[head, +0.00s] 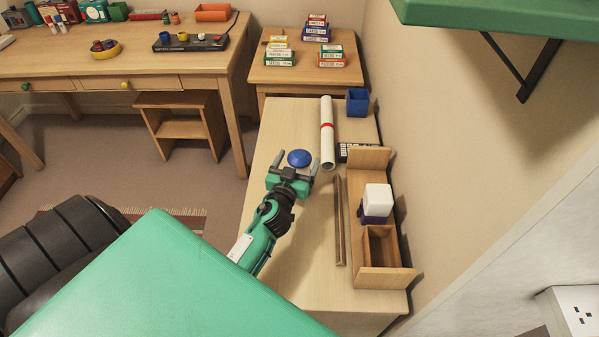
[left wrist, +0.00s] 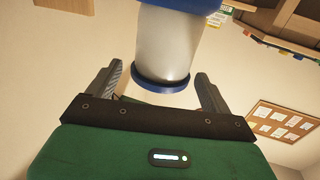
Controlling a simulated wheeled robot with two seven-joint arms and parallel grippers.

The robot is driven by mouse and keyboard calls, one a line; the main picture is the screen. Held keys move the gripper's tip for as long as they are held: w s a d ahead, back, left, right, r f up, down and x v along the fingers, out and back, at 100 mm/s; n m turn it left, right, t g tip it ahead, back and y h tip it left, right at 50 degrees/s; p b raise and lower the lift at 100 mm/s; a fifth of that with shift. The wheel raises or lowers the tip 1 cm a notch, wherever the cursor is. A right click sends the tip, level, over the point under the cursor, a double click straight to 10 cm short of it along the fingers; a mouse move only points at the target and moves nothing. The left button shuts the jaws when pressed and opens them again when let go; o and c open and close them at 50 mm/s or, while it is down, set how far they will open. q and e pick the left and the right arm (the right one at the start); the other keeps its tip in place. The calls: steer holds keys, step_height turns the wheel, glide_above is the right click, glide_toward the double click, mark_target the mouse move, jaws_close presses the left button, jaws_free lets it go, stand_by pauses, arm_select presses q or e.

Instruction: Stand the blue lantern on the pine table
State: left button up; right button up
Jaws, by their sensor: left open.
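The blue lantern shows in the head view as a round blue cap (head: 299,158) over the long light wood top (head: 285,125). In the left wrist view its frosted pale body (left wrist: 167,48) has a blue part above and a blue ring below. My left gripper (head: 297,164) is open, with its fingertips on either side of the lantern; the fingers also show in the left wrist view (left wrist: 158,82). I cannot tell whether they touch it. The lantern's foot is hidden in the head view. My right gripper is not in view.
A white paper roll (head: 327,140), a dark blue cup (head: 357,102) and a thin wooden strip (head: 339,220) are on the same top. A wooden organiser (head: 388,278) holds a white and purple box (head: 376,200). Boxes crowd a smaller table (head: 265,75) behind. A green shelf (head: 500,14) juts overhead.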

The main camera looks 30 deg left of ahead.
mark_target(303, 149)
arm_select(q)
steer(key=shift+x, duration=1.75)
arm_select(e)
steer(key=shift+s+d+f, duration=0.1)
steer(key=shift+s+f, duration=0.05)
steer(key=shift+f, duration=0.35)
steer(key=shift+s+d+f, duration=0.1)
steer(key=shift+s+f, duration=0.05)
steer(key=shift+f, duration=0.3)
arm_select(q)
steer(key=c, duration=1.8)
steer(key=shift+r, duration=0.1)
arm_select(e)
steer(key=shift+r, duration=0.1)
